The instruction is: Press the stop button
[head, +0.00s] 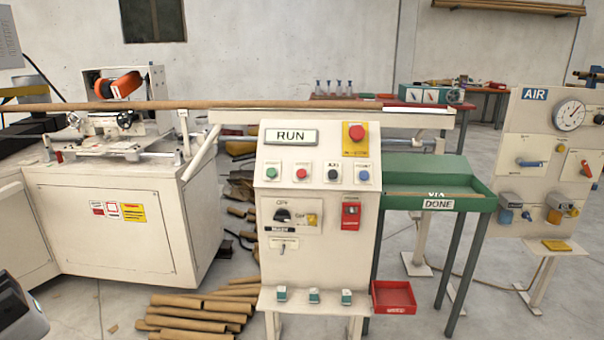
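A cream control panel (315,215) stands in the middle of the head view, facing me. Its upper row holds a green button (271,173), a red button (301,174), a black button (333,175) and a blue button (363,175). Each has a small label above it, too small to read surely. A larger red mushroom button (356,132) sits on a yellow plate (355,147) above the row. The display sign (290,136) reads RUN. Nothing covers the buttons. My gripper is not in view; a grey rounded part at the lower left edge may be my arm.
A winding machine (120,220) stands left, with a long brown tube (250,104) running behind the panel. Tubes (200,315) lie on the floor. A green DONE tray (435,168), a red bin (393,297) and an AIR board (546,150) stand right. The panel's front is clear.

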